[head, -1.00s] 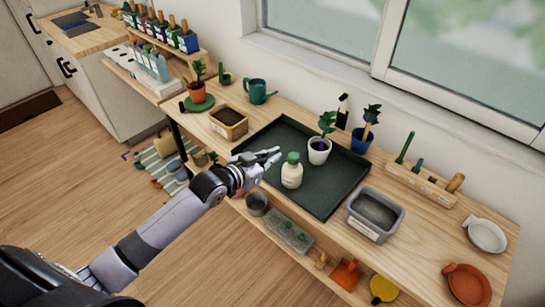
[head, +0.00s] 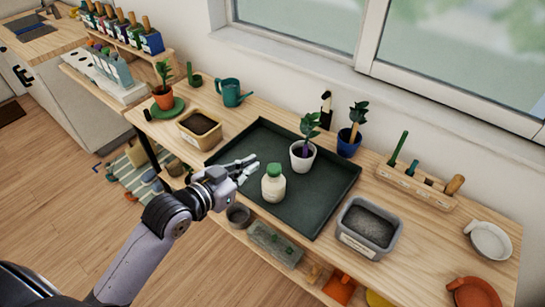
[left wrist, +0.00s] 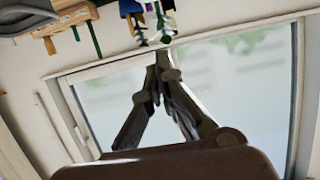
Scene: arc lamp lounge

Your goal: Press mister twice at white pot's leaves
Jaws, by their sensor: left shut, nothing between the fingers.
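The mister looks like a white bottle with a green cap (head: 274,187); it stands upright on the dark tray (head: 318,206). The white pot (head: 302,158) stands behind it to the right on the tray, with dark soil and green leaves (head: 311,122). My left gripper (head: 255,165) is over the tray's left part, just left of and behind the mister's cap, apart from it in the picture. Its fingers are shut and empty; the left wrist view shows the fingertips meeting (left wrist: 163,62) against the window. My right gripper is not in view.
A blue pot (head: 348,146) stands behind the tray. A grey bin (head: 368,228) is at its right, a tan tub (head: 199,130) at its left. A wooden tool rack (head: 416,187), a teal watering can (head: 230,93) and a white dish (head: 489,240) share the bench.

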